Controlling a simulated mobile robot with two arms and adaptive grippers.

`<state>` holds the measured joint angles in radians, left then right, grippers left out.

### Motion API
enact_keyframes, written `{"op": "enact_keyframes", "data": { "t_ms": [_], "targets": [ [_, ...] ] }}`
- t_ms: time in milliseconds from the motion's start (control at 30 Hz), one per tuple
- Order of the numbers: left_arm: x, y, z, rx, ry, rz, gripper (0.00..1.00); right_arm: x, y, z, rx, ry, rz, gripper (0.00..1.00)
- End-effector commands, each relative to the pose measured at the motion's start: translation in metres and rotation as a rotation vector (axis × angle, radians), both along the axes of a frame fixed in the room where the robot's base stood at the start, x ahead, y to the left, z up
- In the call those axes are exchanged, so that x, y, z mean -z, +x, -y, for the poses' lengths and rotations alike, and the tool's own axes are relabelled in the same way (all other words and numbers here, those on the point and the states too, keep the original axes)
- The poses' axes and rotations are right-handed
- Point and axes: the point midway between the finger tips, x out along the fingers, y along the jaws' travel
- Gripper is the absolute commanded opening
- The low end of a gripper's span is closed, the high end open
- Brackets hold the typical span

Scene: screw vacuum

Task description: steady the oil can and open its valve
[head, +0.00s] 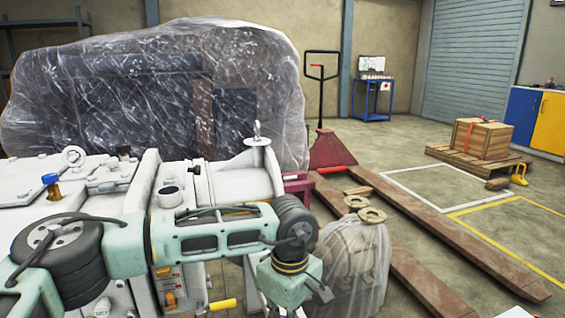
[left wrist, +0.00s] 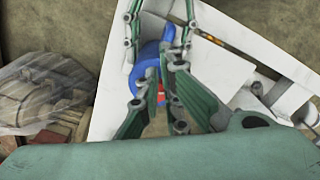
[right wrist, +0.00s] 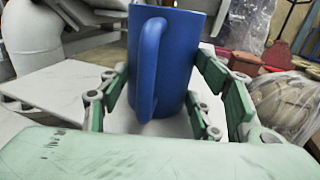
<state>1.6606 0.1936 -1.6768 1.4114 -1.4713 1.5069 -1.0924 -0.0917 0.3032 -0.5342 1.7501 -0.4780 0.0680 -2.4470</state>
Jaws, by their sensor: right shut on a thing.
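The oil can looks to be a blue jug (right wrist: 173,65) with a looped handle, upright in the right wrist view. My right gripper (right wrist: 155,85) is shut on it, fingers on both sides. The blue jug (left wrist: 150,58) also shows in the left wrist view, partly hidden behind green fingers. My left gripper (left wrist: 165,75) points towards it with a gap between its fingertips; a small red part shows beyond. In the head view my left wrist bends down and its fingers are out of sight. A yellow-handled lever (head: 223,304), possibly the valve, is low on the white machine.
The white machine (head: 105,215) fills the left foreground. A plastic-wrapped bundle (head: 345,262) stands close to my left wrist. A red pallet jack (head: 333,150) and a crate on a pallet (head: 482,139) are farther back.

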Motion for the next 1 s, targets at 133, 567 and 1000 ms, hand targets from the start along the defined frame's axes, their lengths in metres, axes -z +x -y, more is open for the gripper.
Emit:
{"op": "enact_keyframes", "data": {
  "t_ms": [133, 567, 1000],
  "targets": [
    [0.010, 0.004, 0.004, 0.001, -0.001, -0.001, 0.00, -0.003, -0.002, -0.004, -0.011, 0.003, 0.014, 0.10],
    [0.010, 0.013, 0.011, 0.003, 0.000, 0.000, 0.00, -0.004, -0.002, -0.006, -0.013, 0.003, 0.018, 0.10],
    [0.010, 0.015, 0.012, 0.004, 0.000, 0.000, 0.00, -0.005, -0.002, -0.006, -0.014, 0.002, 0.019, 0.10]
  ]
}}
